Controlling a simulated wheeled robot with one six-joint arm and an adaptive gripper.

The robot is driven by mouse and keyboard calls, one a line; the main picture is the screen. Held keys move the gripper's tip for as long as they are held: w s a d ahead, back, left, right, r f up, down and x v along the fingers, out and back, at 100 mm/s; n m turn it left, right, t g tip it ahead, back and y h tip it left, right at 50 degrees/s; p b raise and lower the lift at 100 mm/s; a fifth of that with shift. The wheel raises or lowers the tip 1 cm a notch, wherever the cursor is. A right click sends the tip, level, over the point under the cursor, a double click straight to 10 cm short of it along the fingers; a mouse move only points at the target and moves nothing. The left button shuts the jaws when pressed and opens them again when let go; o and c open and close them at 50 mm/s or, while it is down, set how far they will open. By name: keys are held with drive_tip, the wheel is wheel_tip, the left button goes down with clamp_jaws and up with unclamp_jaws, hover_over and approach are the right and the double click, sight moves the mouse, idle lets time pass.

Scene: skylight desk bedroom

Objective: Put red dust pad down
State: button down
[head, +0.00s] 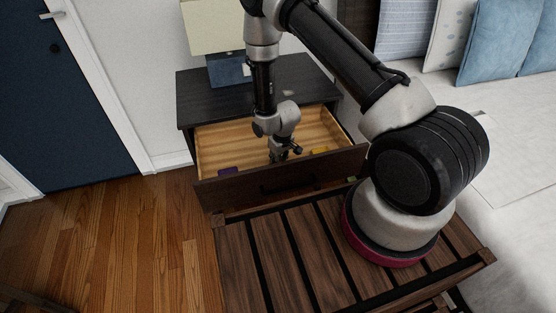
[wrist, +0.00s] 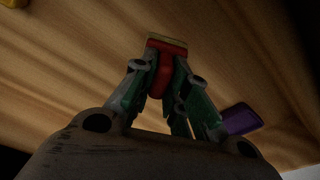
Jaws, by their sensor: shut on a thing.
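The red dust pad (wrist: 164,66) is between the fingertips of my gripper (wrist: 163,82) in the wrist view, with a tan edge at its far end. My gripper is shut on it, over the wooden drawer floor. In the head view my gripper (head: 279,153) reaches down into the open drawer (head: 228,145) of the dark nightstand. The pad cannot be made out in the head view. I cannot tell whether the pad touches the drawer floor.
A lamp (head: 229,70) stands on the nightstand (head: 300,75). The bed (head: 520,150) is at right.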

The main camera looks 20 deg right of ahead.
drive_tip(key=shift+f, duration=0.1)
drive_tip(key=c, duration=1.4)
unclamp_jaws()
